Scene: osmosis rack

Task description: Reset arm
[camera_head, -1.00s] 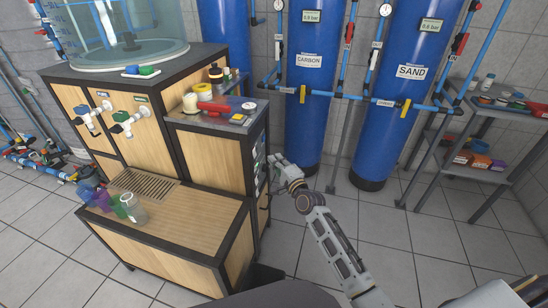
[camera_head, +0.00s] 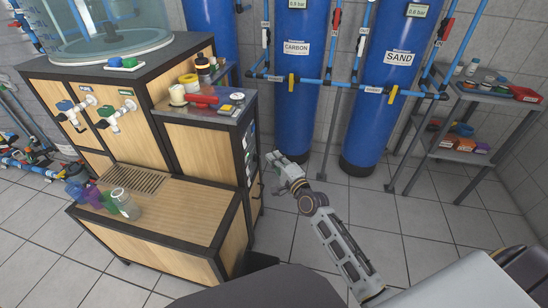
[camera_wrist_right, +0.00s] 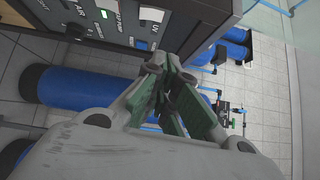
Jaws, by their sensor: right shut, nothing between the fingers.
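My right arm comes in from the lower right in the head view. My right gripper (camera_head: 278,160) is beside the right side of the wooden cabinet (camera_head: 200,148), near its control panel. In the right wrist view my right gripper (camera_wrist_right: 158,72) has its fingers together with nothing between them. The panel (camera_wrist_right: 135,20) with switches and a lit green indicator shows just past the fingertips; I cannot tell whether they touch it. My left gripper is out of the head view.
Blue tanks marked CARBON (camera_head: 300,80) and SAND (camera_head: 385,95) stand behind the gripper. A grey shelf (camera_head: 480,100) with small items is at the right. Coloured cups and a clear jar (camera_head: 125,204) stand on the low wooden step.

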